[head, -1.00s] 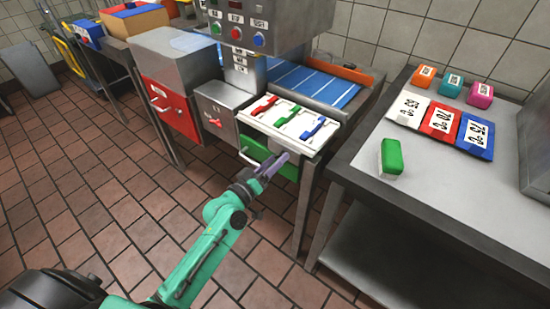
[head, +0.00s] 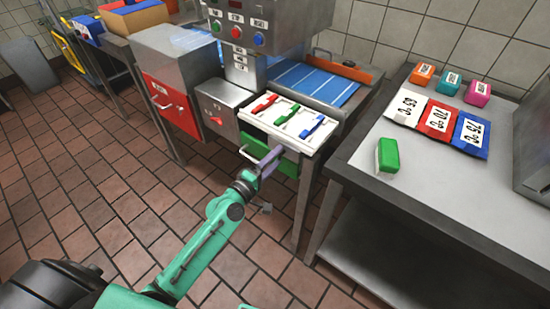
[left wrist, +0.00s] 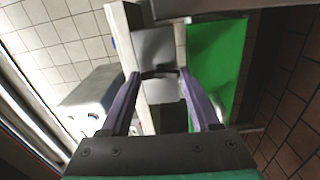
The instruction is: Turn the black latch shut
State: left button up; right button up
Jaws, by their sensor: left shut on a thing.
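My left gripper (head: 268,160), with purple fingers, is at the front of the machine beside the green drawer (head: 284,166), below the panel of coloured levers. In the left wrist view its two fingers (left wrist: 160,76) reach forward and are shut on a small dark piece (left wrist: 160,73) that I take to be the black latch. The green drawer front also shows in the left wrist view (left wrist: 216,60), right of the fingers. My right gripper is not in view.
A white panel (head: 300,141) with red, green and blue levers sits just above the gripper. A red-fronted box (head: 170,108) and a grey box with a red knob (head: 222,110) stand to the left. A steel table (head: 430,190) stands to the right. Tiled floor lies open in front.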

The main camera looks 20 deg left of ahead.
pick_arm(q)
jog(key=shift+n, duration=0.4)
jog(key=o, duration=1.4)
jog(key=shift+c, duration=0.2)
jog(key=shift+a, duration=0.1)
jog(key=b+v, duration=0.4)
jog(key=v, duration=1)
jog(key=shift+s, duration=0.25)
